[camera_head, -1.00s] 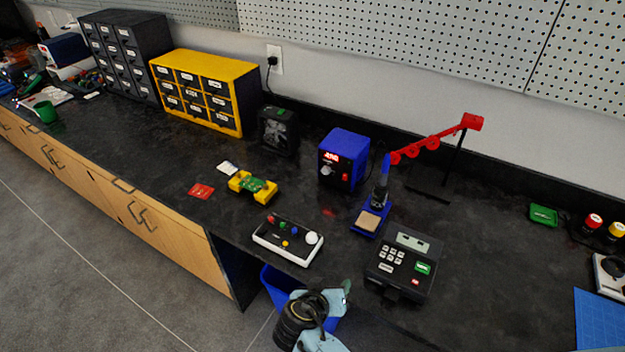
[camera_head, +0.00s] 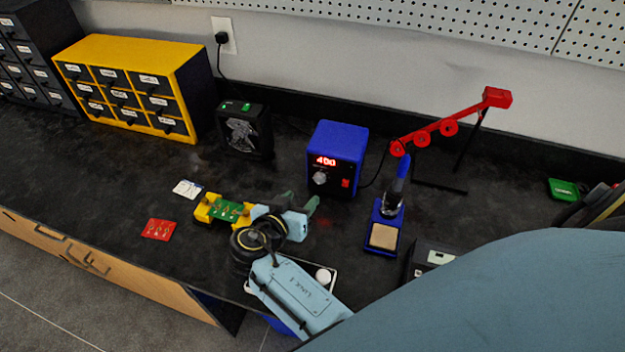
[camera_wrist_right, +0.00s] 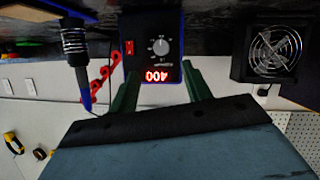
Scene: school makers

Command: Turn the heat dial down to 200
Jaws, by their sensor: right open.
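The blue soldering station (camera_head: 338,150) stands on the black bench, with a red lit display (camera_head: 325,161) reading 400. Its grey heat dial (camera_head: 319,178) is on the front face, left of a red switch (camera_head: 345,183). My right gripper (camera_head: 299,200) is open and empty in front of the station, a little below and left of the dial. In the right wrist view the picture is upside down; the dial (camera_wrist_right: 160,46) shows between the two green fingers, apart from them. My left gripper is not in view.
A soldering iron stands in a blue holder (camera_head: 385,237) right of the station. A black fan (camera_head: 244,130) is to its left. A green board in a yellow holder (camera_head: 225,211) is left of my gripper. A red jointed arm (camera_head: 440,128) stands behind right. My own arm covers the lower right.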

